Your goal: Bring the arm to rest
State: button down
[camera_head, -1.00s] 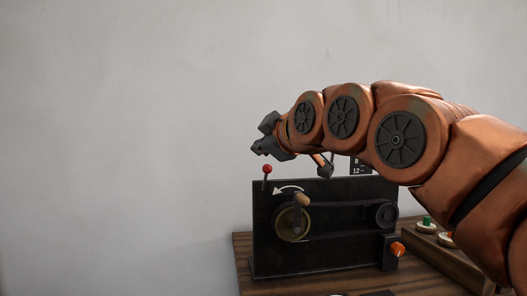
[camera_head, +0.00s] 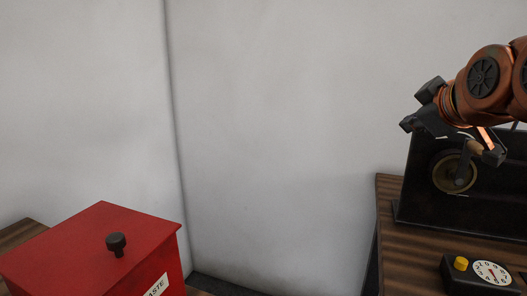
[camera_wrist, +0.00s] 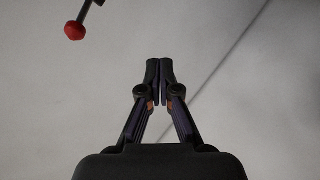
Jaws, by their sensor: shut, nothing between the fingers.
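My orange arm reaches in from the right edge of the head view. My gripper (camera_head: 421,106) is at its left end, in the air above and left of the black dynamo panel (camera_head: 420,190). In the wrist view the two fingers of my gripper (camera_wrist: 160,72) are together with nothing between them. A red ball on a dark lever (camera_wrist: 75,31) shows at the upper left of the wrist view, apart from the fingers. A brass wheel with a crank (camera_head: 452,174) is on the panel, partly behind my arm.
The dynamo stands on a wooden table (camera_head: 392,232) at the right. A small box with a yellow button and a white dial (camera_head: 492,272) sits in front of it. A red box with a black knob (camera_head: 70,255) stands at the lower left. Bare wall lies between.

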jog(key=s+a+f+m+g+y, duration=0.1)
jog(key=s+a+f+g, duration=0.3)
jog(key=f, duration=0.8)
jog(key=s+a+f+m+g, duration=0.2)
jog(key=s+a+f+g, duration=0.15)
jog(key=f, duration=0.85)
jog(key=s+a+f+m+g, duration=0.3)
jog(key=s+f+m+g, duration=0.35)
jog(key=s+f, duration=1.2)
notch_tip(320, 180, up, 21)
jog(key=s+n+p, duration=0.1)
jog(key=s+p, duration=0.1)
jog(key=p, duration=1.6)
jog(key=shift+s+a+g, duration=0.2)
jog(key=shift+g, duration=0.2)
jog(key=shift+f+n, duration=0.15)
jog(key=shift+n, duration=0.1)
